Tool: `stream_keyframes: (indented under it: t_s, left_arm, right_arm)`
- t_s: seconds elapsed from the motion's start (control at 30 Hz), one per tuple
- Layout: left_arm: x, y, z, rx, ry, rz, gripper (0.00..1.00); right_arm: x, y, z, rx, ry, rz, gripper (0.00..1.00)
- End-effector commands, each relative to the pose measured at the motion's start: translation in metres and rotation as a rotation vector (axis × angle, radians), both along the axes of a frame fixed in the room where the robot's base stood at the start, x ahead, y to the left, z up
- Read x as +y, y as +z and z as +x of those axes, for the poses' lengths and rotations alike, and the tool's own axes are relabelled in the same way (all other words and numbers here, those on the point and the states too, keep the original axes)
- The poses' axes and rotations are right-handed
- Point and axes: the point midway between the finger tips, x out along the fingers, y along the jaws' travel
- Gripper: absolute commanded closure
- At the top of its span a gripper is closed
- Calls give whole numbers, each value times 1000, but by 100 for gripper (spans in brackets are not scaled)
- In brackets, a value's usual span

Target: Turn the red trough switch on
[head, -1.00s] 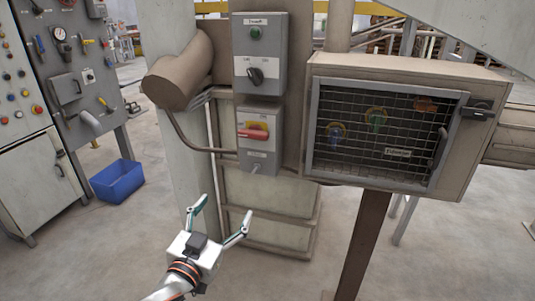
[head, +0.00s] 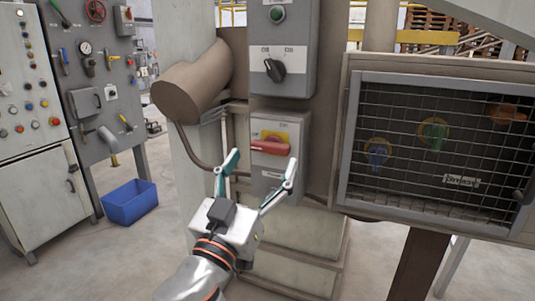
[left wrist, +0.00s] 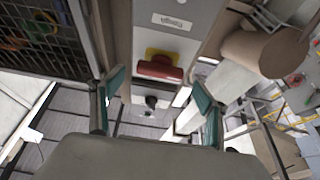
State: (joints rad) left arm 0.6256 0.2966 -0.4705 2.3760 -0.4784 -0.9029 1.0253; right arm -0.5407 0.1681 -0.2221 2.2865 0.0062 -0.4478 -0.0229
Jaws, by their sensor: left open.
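The red switch handle (head: 270,147) sits on a yellow plate on the lower grey box (head: 268,185), lying roughly sideways in the head view. My left gripper (head: 259,172) is open and empty, its two fingers spread just below and in front of the handle. In the left wrist view the red handle (left wrist: 160,70) shows ahead, between and beyond the fingertips of the left gripper (left wrist: 158,92), apart from them. A black rotary knob (head: 275,69) and a green button (head: 277,14) are on the grey box above. My right gripper is not in view.
A mesh-fronted cabinet (head: 348,130) stands close on the right. A brown cylinder (head: 192,86) juts out on the left of the boxes. A blue bin (head: 130,203) is on the floor at left, before a tool panel (head: 96,60).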

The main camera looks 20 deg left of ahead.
Motion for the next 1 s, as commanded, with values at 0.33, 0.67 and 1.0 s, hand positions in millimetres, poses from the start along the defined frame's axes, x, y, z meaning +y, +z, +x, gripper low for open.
stream_keyframes:
  t_s: [0.33, 0.67, 1.0]
  left_arm:
    - [-1, 11, 30, 2, 1, 2, 25]
    - [-1, 11, 31, 3, 0, 1, 30]
    - [-1, 12, 31, 2, 0, 5, 63]
  right_arm:
    - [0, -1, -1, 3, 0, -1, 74]
    - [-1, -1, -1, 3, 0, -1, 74]
    - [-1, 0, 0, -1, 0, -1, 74]
